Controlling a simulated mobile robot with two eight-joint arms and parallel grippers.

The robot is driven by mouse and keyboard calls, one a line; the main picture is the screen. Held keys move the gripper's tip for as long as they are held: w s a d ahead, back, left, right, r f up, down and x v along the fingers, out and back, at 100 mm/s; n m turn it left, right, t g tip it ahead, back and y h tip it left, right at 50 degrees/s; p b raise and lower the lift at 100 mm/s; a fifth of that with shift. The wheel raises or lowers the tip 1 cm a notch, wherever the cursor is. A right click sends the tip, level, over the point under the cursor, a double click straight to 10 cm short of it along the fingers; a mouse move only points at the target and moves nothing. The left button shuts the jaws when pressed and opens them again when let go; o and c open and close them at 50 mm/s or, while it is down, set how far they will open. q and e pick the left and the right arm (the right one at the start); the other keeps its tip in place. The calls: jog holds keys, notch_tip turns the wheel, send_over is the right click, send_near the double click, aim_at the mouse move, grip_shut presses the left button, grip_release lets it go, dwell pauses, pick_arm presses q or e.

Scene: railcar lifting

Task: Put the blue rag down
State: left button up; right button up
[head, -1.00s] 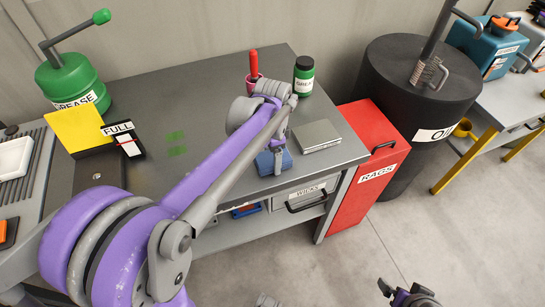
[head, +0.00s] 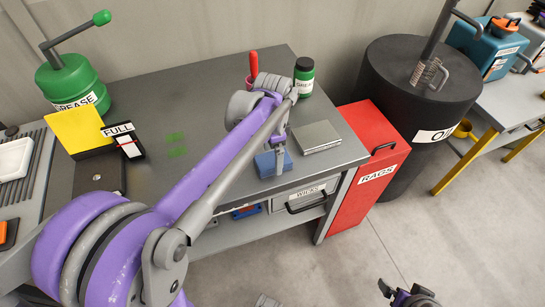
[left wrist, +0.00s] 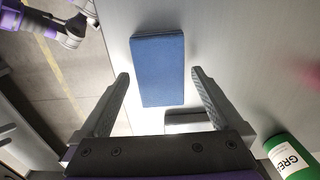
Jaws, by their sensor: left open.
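The blue rag (head: 266,164) lies flat as a folded rectangle on the grey bench top, near its front edge. In the left wrist view the rag (left wrist: 158,70) is seen whole, with its long sides running between the fingers. My left gripper (head: 279,158) is right at the rag in the head view and hides part of it. In the left wrist view the left gripper (left wrist: 160,77) is open, its fingers on either side of the rag with gaps between. My right gripper (head: 400,294) shows only partly at the bottom edge of the head view; its jaws are unclear.
A flat grey block (head: 316,137) lies just right of the rag. Behind stand a green-labelled jar (head: 304,76) and a red-handled tool (head: 253,64). The wicks drawer (head: 300,194) is below, with the red rags bin (head: 372,165) to the right. The bench's middle is mostly clear.

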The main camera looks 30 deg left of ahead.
aim_at(273, 159)
pick_arm(q)
notch_tip(273, 159, up, 10)
jog(key=s+d+f+n+t, duration=0.2)
jog(key=s+d+f+n, duration=0.1)
jog(key=s+f, duration=0.3)
jog(key=s+d+f+n+t, duration=0.3)
jog(key=s+f, duration=0.4)
jog(key=s, duration=0.3)
jog(key=shift+s+d+f+n+p, duration=0.3)
jog(key=shift+d+n+p, duration=0.15)
jog(key=shift+n, duration=0.55)
jog(key=shift+w, duration=0.1)
jog(key=r+p, duration=0.2)
jog(key=r, duration=0.1)
jog(key=shift+w+r+p, duration=0.2)
jog(key=shift+w+p, duration=0.15)
jog(key=shift+w, duration=0.05)
